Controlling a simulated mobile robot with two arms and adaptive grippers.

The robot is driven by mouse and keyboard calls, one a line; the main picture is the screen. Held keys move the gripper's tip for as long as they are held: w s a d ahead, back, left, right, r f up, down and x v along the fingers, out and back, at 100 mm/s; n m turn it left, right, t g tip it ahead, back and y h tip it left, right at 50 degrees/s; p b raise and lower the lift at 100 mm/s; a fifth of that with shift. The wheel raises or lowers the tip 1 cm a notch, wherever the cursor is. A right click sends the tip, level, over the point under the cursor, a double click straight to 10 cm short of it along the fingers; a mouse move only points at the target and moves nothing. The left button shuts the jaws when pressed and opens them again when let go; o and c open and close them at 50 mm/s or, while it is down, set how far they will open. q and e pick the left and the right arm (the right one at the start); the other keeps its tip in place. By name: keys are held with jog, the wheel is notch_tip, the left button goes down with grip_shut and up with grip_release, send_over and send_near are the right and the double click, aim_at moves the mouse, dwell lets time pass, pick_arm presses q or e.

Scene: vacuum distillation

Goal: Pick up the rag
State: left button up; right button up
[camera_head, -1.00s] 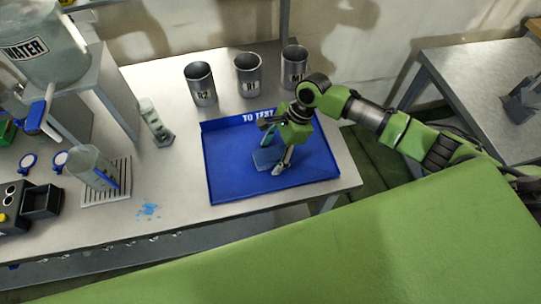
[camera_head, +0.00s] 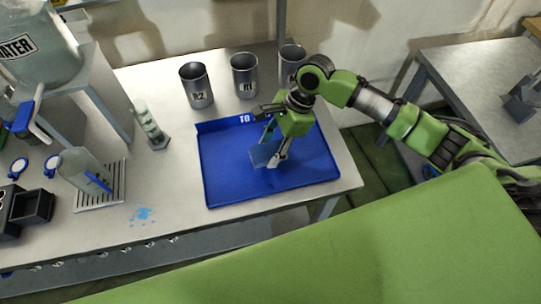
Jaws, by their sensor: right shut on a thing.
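The rag looks tilted and seems lifted a little off the tray floor, though the exact gap is hard to tell. The gripper body hides part of the rag and part of the tray's lettering. My left gripper is not in view.
Metal cups R2 (camera_head: 197,86), R1 (camera_head: 244,76) and a third (camera_head: 291,62) stand behind the tray. A graduated cylinder (camera_head: 150,128), a beaker (camera_head: 86,170) and a water tank (camera_head: 38,45) are to the left. Blue spilled liquid (camera_head: 142,214) marks the table front.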

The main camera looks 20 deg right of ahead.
jog(key=s+a+r+b, duration=0.1)
jog(key=s+a+r, duration=0.2)
jog(key=s+r, duration=0.5)
jog(key=s, duration=0.4)
jog(key=shift+s+a+r, duration=0.3)
jog(key=shift+a+r, duration=0.1)
jog(key=o, duration=0.4)
jog(key=shift+c, duration=1.4)
jog(key=shift+w, duration=0.1)
